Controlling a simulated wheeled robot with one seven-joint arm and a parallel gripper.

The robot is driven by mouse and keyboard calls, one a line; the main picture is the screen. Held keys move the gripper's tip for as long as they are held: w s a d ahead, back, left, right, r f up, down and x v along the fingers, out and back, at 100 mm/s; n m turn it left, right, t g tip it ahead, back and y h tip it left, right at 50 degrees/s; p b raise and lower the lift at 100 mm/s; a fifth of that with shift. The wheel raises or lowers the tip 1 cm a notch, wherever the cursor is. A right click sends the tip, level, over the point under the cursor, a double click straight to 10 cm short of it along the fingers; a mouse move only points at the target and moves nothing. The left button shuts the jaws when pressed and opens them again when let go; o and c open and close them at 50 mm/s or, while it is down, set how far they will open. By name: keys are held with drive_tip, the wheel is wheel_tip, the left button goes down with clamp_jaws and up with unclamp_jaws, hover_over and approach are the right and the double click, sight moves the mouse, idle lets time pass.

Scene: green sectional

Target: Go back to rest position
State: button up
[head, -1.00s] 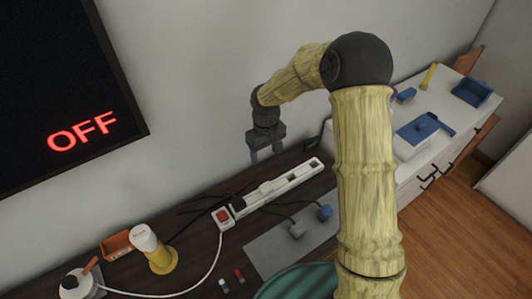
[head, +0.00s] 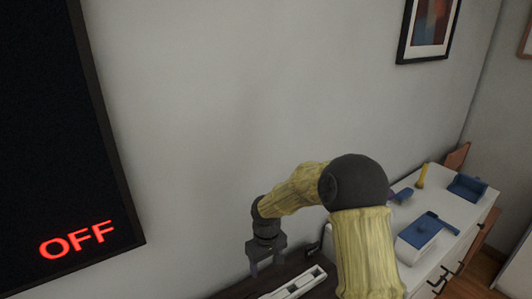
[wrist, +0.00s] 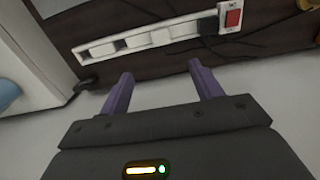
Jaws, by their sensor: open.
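My gripper (head: 266,268) hangs from my bent arm at the lower middle of the head view, above the dark tabletop and near the wall. In the wrist view my gripper (wrist: 160,85) shows two purple fingers spread apart with nothing between them. The white power strip (wrist: 150,37) lies on the dark surface beyond the fingertips, apart from them. Its red switch (wrist: 233,18) is at the right end. A black plug (wrist: 207,25) sits beside that switch. In the head view only part of the power strip (head: 297,284) shows at the bottom edge.
A dark screen (head: 60,130) reading "OFF" hangs on the wall at left. A framed picture (head: 428,28) hangs at upper right. A white cabinet (head: 455,217) at right carries a blue tray (head: 467,188), a yellow cylinder (head: 422,176) and other blue items. The wall above my arm is clear.

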drive_tip(key=s+d+r+m+t, duration=0.1)
drive_tip(key=s+d+r+m, duration=0.2)
drive_tip(key=s+d, duration=0.4)
drive_tip(key=s+d+r+m+t, duration=0.1)
drive_tip(key=s+d+r+m, duration=0.2)
drive_tip(key=s+d+r, duration=0.2)
drive_tip(key=s+d, duration=0.3)
drive_tip(key=s, duration=0.3)
drive_tip(key=shift+s+r+m+t, duration=0.25)
drive_tip(key=shift+r+m+t, duration=0.05)
drive_tip(key=shift+r, duration=0.1)
